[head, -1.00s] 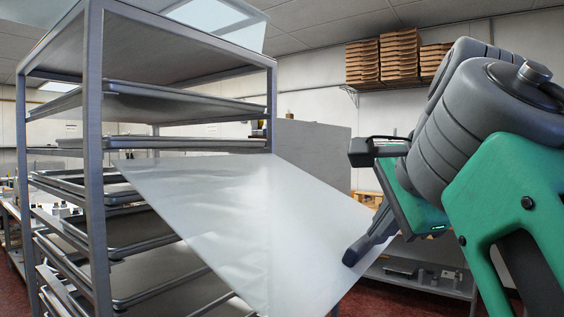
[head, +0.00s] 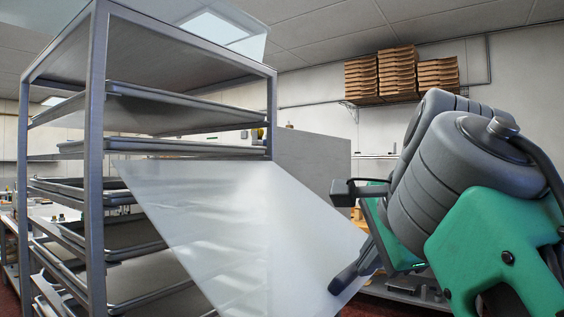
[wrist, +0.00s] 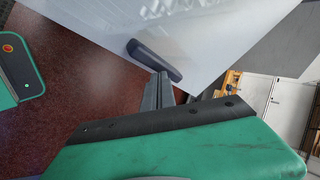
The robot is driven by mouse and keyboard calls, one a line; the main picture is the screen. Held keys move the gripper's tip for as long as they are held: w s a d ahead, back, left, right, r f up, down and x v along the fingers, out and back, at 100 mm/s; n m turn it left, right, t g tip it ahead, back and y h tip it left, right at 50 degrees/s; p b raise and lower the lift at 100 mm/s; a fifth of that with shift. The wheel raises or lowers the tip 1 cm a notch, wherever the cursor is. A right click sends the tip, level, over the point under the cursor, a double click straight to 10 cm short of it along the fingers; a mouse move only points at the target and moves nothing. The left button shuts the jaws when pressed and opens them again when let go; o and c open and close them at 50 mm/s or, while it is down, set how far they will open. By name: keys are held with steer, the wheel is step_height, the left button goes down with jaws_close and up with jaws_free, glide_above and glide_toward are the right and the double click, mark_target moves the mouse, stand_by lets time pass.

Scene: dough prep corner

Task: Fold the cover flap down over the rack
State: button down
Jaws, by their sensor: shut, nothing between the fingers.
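The cover flap (head: 250,215) is a translucent whitish sheet. In the head view it slopes down and outward from the rack's middle height, its lower part standing away from the shelves. The rack (head: 97,190) is a grey metal frame with several trays, at the left. My gripper (head: 352,283) is shut and empty at the flap's lower right edge. In the wrist view the dark fingertip (wrist: 152,60) lies at the edge of the flap (wrist: 215,40), seeming to touch its outer side. The flap's lowest part is cut off by the head picture.
Another clear panel (head: 215,25) slants above the rack's top. A wall shelf with stacked brown boxes (head: 400,75) is at the back right. A grey cabinet (head: 312,150) stands behind the flap. Open red-brown floor (wrist: 85,85) shows in the wrist view.

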steer(key=shift+w+a+f+b, duration=0.2)
steer(key=shift+f+b, duration=0.15)
steer(key=shift+f, duration=0.35)
steer(key=shift+w+a+f+b, duration=0.1)
steer(key=shift+a+f+b, duration=0.2)
steer(key=shift+f, duration=0.35)
steer(key=shift+d, duration=0.1)
steer(key=w+a+f+b, duration=0.2)
steer(key=a+f+b, duration=0.1)
steer(key=f, duration=0.4)
steer(key=shift+w+a+f+b, duration=0.15)
steer(key=shift+w+a+b, duration=0.15)
steer(key=shift+w+a, duration=0.1)
steer(key=w+a+f+b, duration=0.3)
steer(key=a+f, duration=0.2)
steer(key=f, duration=0.1)
steer(key=shift+w, duration=0.3)
steer(key=shift+a+f, duration=0.1)
steer(key=shift+f, duration=0.05)
